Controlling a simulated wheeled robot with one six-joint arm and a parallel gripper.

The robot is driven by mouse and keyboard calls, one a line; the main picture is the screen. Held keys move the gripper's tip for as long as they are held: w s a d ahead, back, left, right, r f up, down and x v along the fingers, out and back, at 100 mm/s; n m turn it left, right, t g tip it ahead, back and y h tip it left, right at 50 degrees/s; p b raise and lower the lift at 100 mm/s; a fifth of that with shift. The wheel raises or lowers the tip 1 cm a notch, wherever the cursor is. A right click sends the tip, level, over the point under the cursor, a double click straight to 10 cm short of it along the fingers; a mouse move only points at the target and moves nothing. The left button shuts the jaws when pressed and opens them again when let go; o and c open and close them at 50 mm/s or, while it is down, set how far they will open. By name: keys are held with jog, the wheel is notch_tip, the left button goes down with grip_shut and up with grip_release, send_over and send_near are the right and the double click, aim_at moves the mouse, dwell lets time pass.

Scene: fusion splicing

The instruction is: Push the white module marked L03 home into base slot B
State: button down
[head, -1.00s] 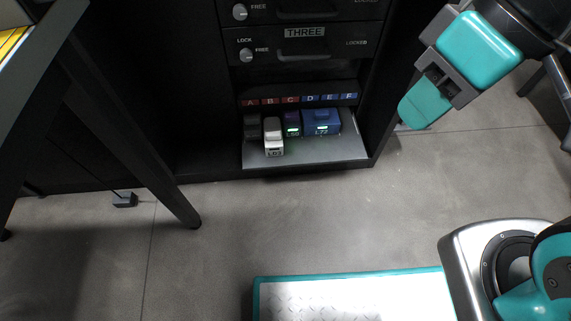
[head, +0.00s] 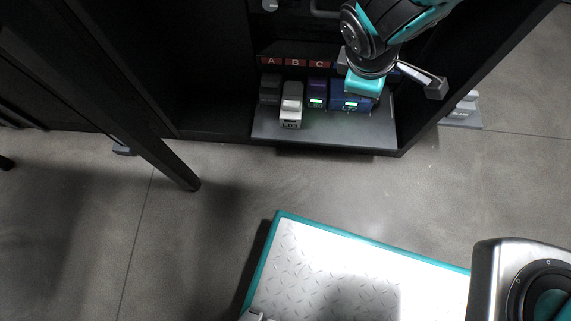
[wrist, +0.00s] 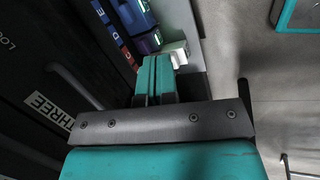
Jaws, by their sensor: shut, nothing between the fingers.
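The white module marked L03 (head: 290,108) stands on the low shelf under label B. It sticks out toward the front farther than its neighbours. In the wrist view its pale body (wrist: 178,54) shows just beyond and right of my fingertips, partly hidden by them. The red slot label B (head: 293,63) is above it on the cabinet. My gripper (head: 364,86) is shut and empty. In the head view it hangs over the blue module, right of L03. The wrist view shows the two teal fingers (wrist: 155,68) pressed together; I cannot tell whether they touch anything.
A dark grey module (head: 270,88) is left of L03. A purple module (head: 316,92) and a blue module marked L72 (head: 345,103), both with green lights, are to the right. The shelf front (head: 335,135) is bare. A grey object (head: 463,108) lies on the floor at right.

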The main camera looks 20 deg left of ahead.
jog(key=s+a+f+n+t+b, duration=0.1)
jog(key=s+a+f+n+t, duration=0.15)
jog(key=a+f+n, duration=0.4)
jog(key=s+a+f+n+t+b, duration=0.1)
jog(key=f+n+t+b, duration=0.15)
jog(key=f, duration=0.65)
jog(key=n+t+y+b, duration=0.2)
jog(key=n+t+y, duration=0.3)
jog(key=n, duration=0.7)
send_near(290, 124)
jog(key=shift+w+r+b+x, duration=0.15)
jog(key=shift+r+b+x, duration=0.25)
jog(key=shift+b+x, duration=1.45)
jog(key=shift+w+r+b+x, duration=0.15)
jog(key=shift+r+b+x, duration=0.55)
jog(key=shift+x, duration=2.1)
jog(key=shift+w+r+b+x, duration=0.15)
jog(key=shift+b+x, duration=1.5)
jog(key=shift+x, duration=0.65)
jog(key=shift+s+r, duration=0.1)
jog(key=shift+s, duration=0.15)
jog(key=shift+s+d+p, duration=0.3)
jog(key=shift+s+p, duration=0.3)
jog(key=shift+s, duration=0.65)
jog(key=shift+s+d+p, duration=0.25)
jog(key=shift+s+p, duration=0.3)
jog(key=shift+s, duration=0.65)
jog(key=shift+s+d+p, duration=0.3)
jog(key=shift+s+p, duration=0.3)
jog(key=shift+s, duration=0.65)
